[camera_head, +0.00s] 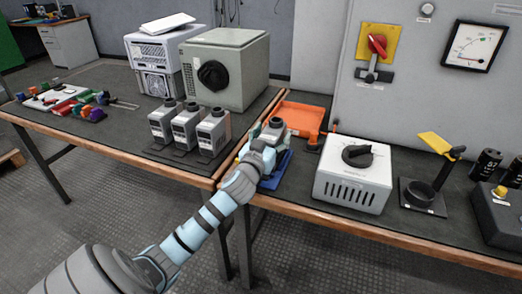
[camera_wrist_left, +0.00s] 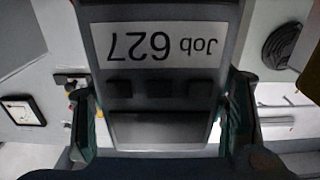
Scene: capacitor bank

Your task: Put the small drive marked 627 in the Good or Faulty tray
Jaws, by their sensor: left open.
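The drive marked 627 is a small grey box with a white label reading "Job 627", upside down in the left wrist view (camera_wrist_left: 165,85). It fills the middle of that view, between my two fingers. In the head view its grey top (camera_head: 275,129) shows just beyond my left gripper (camera_head: 262,150). My left gripper is open around it. A blue tray (camera_head: 282,178) lies directly below, partly hidden by the gripper. An orange tray (camera_head: 305,118) lies behind it. I cannot read a label on either tray, nor tell whether the drive touches the blue tray. My right gripper is not in view.
Three similar grey drives (camera_head: 186,128) stand on the left bench. A white box with a black knob (camera_head: 353,176) stands close right of the blue tray. Further right are a yellow-topped stand (camera_head: 435,143) and black cylinders (camera_head: 485,165). A grey cabinet (camera_head: 400,100) rises behind.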

